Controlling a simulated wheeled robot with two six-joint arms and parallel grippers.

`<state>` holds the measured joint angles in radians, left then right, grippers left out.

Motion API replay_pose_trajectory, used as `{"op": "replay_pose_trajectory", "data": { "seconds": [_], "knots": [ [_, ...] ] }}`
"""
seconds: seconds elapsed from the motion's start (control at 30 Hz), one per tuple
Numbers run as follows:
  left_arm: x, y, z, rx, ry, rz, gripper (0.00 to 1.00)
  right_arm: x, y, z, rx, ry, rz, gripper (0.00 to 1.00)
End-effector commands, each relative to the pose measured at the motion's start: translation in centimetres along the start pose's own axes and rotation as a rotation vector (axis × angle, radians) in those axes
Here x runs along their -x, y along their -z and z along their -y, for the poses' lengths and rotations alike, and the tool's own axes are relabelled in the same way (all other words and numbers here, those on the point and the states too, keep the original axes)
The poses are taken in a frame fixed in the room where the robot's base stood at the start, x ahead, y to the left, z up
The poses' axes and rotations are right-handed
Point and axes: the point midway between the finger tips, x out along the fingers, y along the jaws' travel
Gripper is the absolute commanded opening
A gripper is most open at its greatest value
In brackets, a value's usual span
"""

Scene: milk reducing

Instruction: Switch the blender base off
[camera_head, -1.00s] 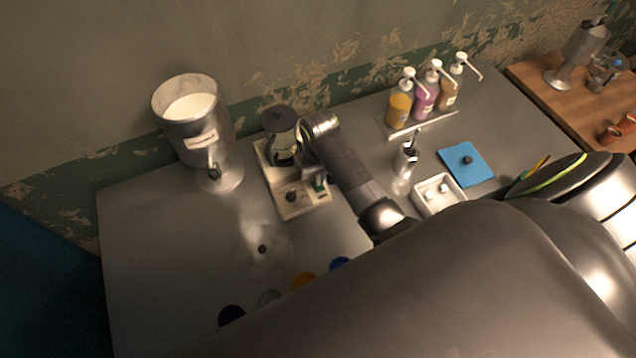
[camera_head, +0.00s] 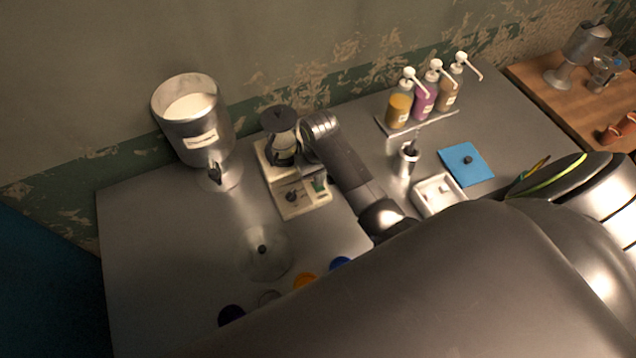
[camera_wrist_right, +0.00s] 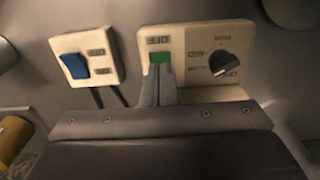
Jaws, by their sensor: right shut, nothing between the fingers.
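The cream blender base (camera_head: 303,204) stands on the metal table, with a dark-lidded glass jug (camera_head: 282,150) on it. In the right wrist view its front panel (camera_wrist_right: 195,42) carries a green switch (camera_wrist_right: 160,57) and a dark round knob (camera_wrist_right: 223,64). My right gripper (camera_head: 316,177) is at the panel's right part in the head view. In the right wrist view its fingers (camera_wrist_right: 158,72) are together and empty, with tips at the lower edge of the green switch. I cannot tell whether they touch it. My left gripper is not in view.
A small cream box with a blue switch (camera_wrist_right: 74,66) sits left of the panel in the wrist view. A metal dispenser (camera_head: 190,125) stands left of the blender. Pump bottles (camera_head: 424,99), a white tray (camera_head: 438,208) and a blue board (camera_head: 467,176) are to the right.

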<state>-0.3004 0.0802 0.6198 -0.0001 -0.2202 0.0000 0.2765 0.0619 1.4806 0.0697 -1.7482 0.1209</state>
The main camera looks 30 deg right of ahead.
Motion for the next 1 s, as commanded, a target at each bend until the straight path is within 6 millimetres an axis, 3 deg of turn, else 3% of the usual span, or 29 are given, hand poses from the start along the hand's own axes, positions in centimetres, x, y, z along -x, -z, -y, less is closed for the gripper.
{"op": "replay_pose_trajectory", "data": {
  "seconds": [1.0],
  "knots": [
    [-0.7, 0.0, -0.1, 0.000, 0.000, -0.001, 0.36, -1.6, 0.0, 0.0, 0.000, 0.000, 0.001, 0.00]
  ]
}}
